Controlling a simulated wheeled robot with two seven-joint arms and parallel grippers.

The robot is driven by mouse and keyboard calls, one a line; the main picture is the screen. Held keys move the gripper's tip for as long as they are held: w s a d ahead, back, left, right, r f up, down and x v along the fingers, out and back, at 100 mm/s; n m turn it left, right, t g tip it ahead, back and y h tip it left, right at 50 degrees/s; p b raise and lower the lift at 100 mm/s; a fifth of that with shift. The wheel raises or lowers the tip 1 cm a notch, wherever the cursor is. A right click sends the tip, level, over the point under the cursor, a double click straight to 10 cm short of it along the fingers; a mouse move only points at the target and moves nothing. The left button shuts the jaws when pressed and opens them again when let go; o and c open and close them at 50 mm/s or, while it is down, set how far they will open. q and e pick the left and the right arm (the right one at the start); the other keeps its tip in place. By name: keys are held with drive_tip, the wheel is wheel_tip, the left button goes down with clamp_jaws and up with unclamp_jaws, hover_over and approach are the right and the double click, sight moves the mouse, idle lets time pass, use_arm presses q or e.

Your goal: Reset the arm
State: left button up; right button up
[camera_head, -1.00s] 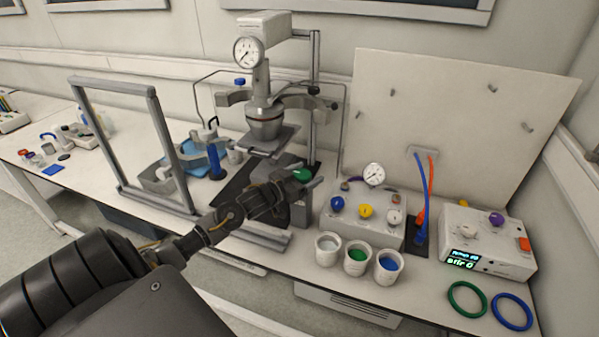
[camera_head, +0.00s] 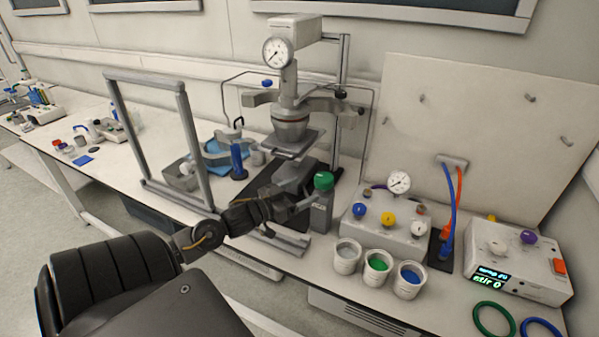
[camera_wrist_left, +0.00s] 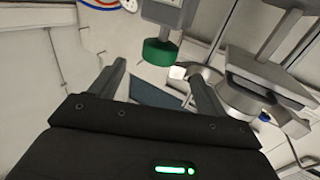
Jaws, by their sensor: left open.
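My left arm comes in from the lower left in the head view. Its gripper (camera_head: 298,203) is beside the grey device with the green knob (camera_head: 323,181), in front of the reactor stand. In the left wrist view the two fingers of the gripper (camera_wrist_left: 160,85) are apart with nothing between them. The green knob (camera_wrist_left: 160,52) shows just beyond the fingers there, apart from them. The reactor (camera_head: 291,122) with its pressure gauge (camera_head: 278,52) stands upright behind the gripper. My right gripper is in neither view.
A grey frame (camera_head: 191,145) stands left of the reactor. Right are a valve box (camera_head: 385,232), three cups with white (camera_head: 346,256), green (camera_head: 376,265) and blue (camera_head: 408,280) contents, a controller (camera_head: 517,270), and a green ring (camera_head: 493,318). A board (camera_head: 480,130) stands behind.

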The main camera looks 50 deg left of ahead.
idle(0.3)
use_arm(q)
drive_tip(key=s+d+f+g+y, duration=0.1)
drive_tip(key=s+d+f+g, duration=0.1)
drive_tip(key=s+d+f, duration=0.1)
drive_tip(key=s+d+f+n+g+y, duration=0.1)
drive_tip(key=s+d+f+g, duration=0.1)
drive_tip(key=f, duration=0.3)
drive_tip(key=s+d+f+g+y, duration=0.1)
drive_tip(key=s+d+f, duration=0.2)
drive_tip(key=f, duration=0.2)
drive_tip(key=shift+s+d+f+n+g+y, duration=0.1)
drive_tip(key=shift+s+d+n+g+y, duration=0.2)
drive_tip(key=shift+n+g, duration=0.1)
drive_tip(key=s+d+f+m+g+h, duration=0.1)
drive_tip(key=s+d+f+g, duration=0.25)
drive_tip(key=s+d, duration=0.45)
drive_tip(key=s+d+f+m+g, duration=0.1)
drive_tip(key=s+d+f+g, duration=0.1)
drive_tip(key=s+d+g, duration=0.55)
drive_tip(key=s+a+f+t, duration=0.1)
drive_tip(key=s+f, duration=0.1)
drive_tip(key=f, duration=1.1)
drive_tip(key=s+a+f, duration=0.1)
drive_tip(key=f, duration=1.1)
drive_tip(key=s+a+f+g, duration=0.1)
drive_tip(key=s+a+f, duration=0.2)
drive_tip(key=s+f, duration=1.3)
drive_tip(key=shift+s, duration=0.25)
